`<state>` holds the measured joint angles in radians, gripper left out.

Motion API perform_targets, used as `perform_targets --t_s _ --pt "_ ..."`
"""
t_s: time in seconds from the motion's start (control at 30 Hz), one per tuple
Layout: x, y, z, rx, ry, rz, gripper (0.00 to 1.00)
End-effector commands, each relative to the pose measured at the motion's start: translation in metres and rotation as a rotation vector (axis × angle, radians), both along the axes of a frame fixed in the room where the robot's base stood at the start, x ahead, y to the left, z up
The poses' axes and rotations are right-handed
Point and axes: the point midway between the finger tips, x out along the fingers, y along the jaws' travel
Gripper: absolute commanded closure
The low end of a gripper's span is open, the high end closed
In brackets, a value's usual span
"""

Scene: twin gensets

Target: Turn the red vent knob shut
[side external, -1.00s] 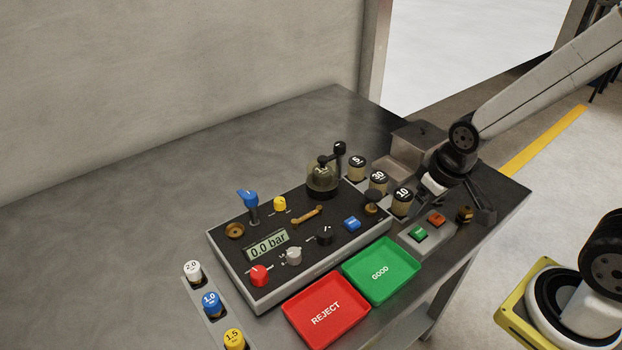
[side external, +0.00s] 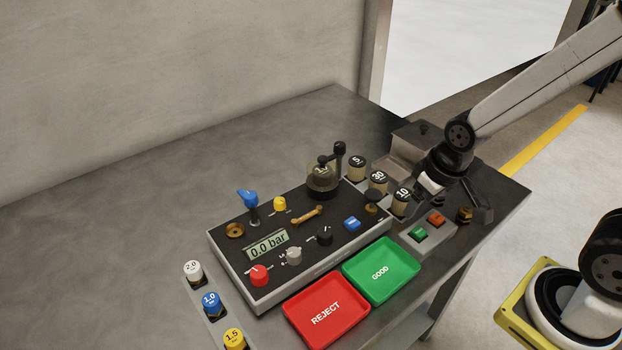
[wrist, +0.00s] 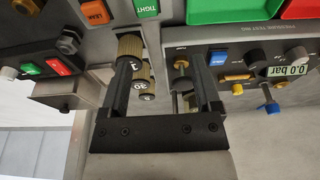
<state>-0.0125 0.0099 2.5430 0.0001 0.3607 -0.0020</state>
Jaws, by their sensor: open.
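The red vent knob (side external: 259,275) sits at the front left corner of the dark test panel (side external: 222,245) in the side view, left of the white knob (side external: 293,256). I cannot make it out in the wrist view. My gripper (wrist: 163,62) is open, with its two dark fingers apart in the wrist view. In the side view my gripper is at the right end of the bench, beyond the panel and well away from the red knob. The knob's pointer direction is too small to tell. The panel display (side external: 267,245) reads 0.0 bar.
Labelled cylinders, including one marked 10 (side external: 402,194), stand close to my gripper. A crank (side external: 338,158) and a blue lever (side external: 248,198) rise from the panel. A red REJECT tray (side external: 326,312) and green GOOD tray (side external: 381,272) lie in front. The bench behind is clear.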

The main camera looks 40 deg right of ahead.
Motion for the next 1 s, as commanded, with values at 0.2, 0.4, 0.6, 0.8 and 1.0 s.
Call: perform_targets --t_s 0.2,0.4,0.6,0.8,1.0 --pt "0.026 0.026 0.005 -0.004 0.026 0.095 0.19" --pt "0.063 0.078 0.011 -0.014 0.070 0.248 0.19" --pt "0.090 0.145 0.015 -0.033 0.118 0.419 0.19" --pt "0.101 0.218 0.017 -0.057 0.165 0.587 0.19" --pt "0.098 0.277 0.017 -0.079 0.200 0.714 0.19"
